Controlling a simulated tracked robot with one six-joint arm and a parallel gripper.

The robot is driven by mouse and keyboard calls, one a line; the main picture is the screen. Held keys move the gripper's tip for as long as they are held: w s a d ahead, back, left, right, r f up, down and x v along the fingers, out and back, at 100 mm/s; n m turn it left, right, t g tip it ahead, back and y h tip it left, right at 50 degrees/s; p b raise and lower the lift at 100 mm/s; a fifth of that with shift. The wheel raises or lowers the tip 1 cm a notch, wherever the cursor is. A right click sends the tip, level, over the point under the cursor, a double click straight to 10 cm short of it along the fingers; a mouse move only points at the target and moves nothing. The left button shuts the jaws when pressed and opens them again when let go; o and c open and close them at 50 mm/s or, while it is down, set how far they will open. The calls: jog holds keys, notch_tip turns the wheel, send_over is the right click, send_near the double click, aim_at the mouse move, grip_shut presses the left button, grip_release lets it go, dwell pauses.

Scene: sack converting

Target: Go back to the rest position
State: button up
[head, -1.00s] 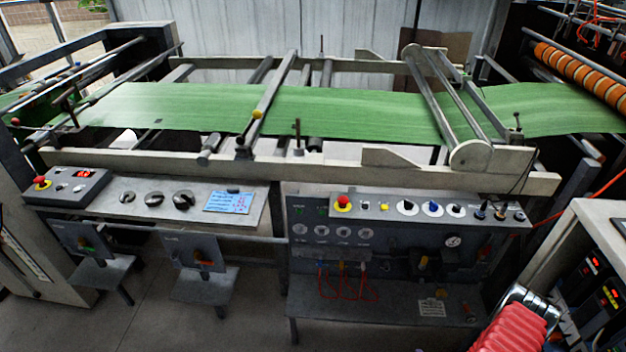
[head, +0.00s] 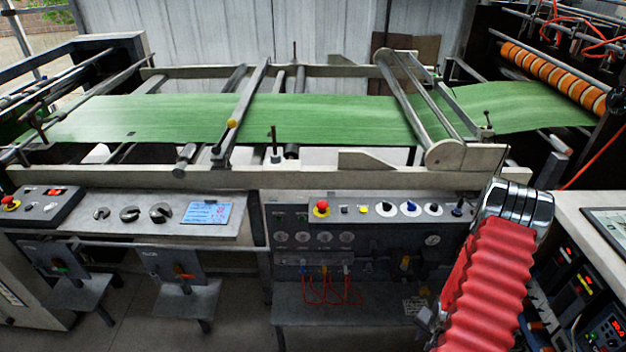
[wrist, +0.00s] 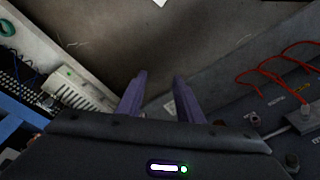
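My gripper shows in the wrist view (wrist: 160,98). Its two purple fingers stand apart with nothing between them, over a grey-brown surface. In the head view my arm's red ribbed sleeve and silver joint rise at the lower right, in front of the right end of the control panel (head: 360,240). The gripper itself cannot be made out in the head view.
A green sheet (head: 330,120) runs across the machine's rollers. A pale frame rail (head: 120,176) spans its front. A cabinet with red displays (head: 600,330) stands close at the right. Red hoses (wrist: 270,75) lie right of the gripper. Open floor (head: 130,325) shows lower left.

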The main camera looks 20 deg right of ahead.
jog(key=w+a+r+n+g, duration=0.1)
jog(key=a+r+n, duration=0.3)
jog(key=r, duration=0.9)
jog(key=a+r+n+g, duration=0.1)
jog(key=a+r+n, duration=0.1)
jog(key=a+r, duration=0.8)
jog(key=s+a+r+n+t, duration=0.1)
jog(key=a+r+n+t, duration=0.1)
jog(key=a+r, duration=0.4)
jog(key=s+a+r+n+t, duration=0.2)
jog(key=a+r, duration=0.5)
jog(key=r, duration=0.8)
jog(key=s+a+r+n+t+y, duration=0.1)
jog(key=s+a+r+n+t, duration=0.1)
jog(key=a+r, duration=0.4)
notch_tip(320, 180, up, 5)
jog(key=shift+s+a+f, duration=0.1)
jog(key=shift+s+a, duration=0.05)
jog(key=shift+a, duration=0.15)
jog(key=shift+d, duration=0.1)
